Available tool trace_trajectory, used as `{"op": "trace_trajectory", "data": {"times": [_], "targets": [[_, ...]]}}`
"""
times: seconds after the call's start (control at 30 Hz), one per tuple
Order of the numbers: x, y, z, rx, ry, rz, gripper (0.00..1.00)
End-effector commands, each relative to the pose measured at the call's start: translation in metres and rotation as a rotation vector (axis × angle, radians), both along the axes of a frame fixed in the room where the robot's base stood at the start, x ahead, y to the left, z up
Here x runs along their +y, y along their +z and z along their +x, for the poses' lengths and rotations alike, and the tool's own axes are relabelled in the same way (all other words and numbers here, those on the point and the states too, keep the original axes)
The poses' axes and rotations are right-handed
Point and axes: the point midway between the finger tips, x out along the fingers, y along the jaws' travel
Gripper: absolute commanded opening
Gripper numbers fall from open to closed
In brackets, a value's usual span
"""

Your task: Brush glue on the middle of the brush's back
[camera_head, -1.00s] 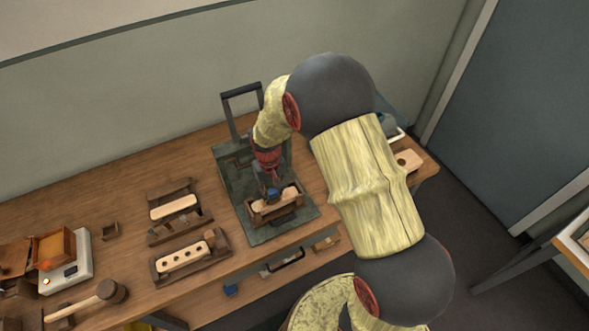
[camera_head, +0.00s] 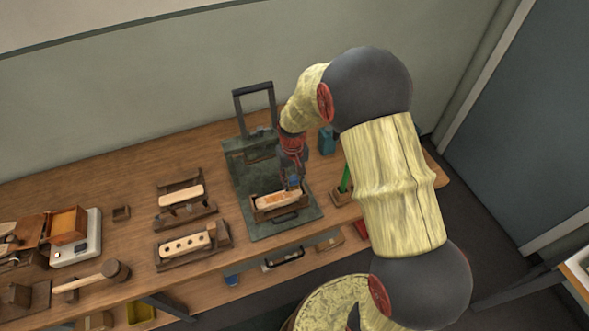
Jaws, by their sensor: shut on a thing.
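The brush's back is a pale wooden block (camera_head: 267,204) lying in a brown wooden cradle on the green-grey press plate. An orange-tan patch, which looks like glue, shows on the middle of its top. My gripper (camera_head: 292,177) points down over the block's right end. It is shut on a small blue thing (camera_head: 293,183), seemingly the glue brush. My fingers partly hide the blue thing, and I cannot tell whether its tip touches the block.
A dark upright frame (camera_head: 254,91) stands at the plate's back. Two wooden holders with pale blocks (camera_head: 181,195) (camera_head: 186,245) stand to the left, with a mallet (camera_head: 116,271) and a white scale (camera_head: 88,246) beyond. A green upright item (camera_head: 345,178) stands right of the plate.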

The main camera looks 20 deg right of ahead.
Motion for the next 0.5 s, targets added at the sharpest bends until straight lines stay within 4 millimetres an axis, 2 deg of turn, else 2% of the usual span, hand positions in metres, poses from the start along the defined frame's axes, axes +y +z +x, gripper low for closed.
{"op": "trace_trajectory", "data": {"times": [0.1,0.5], "targets": [[0.0,0.015,0.003,-0.003,0.0,0.0,0.06],[0.001,0.046,0.008,-0.003,0.0,0.0,0.06]]}}
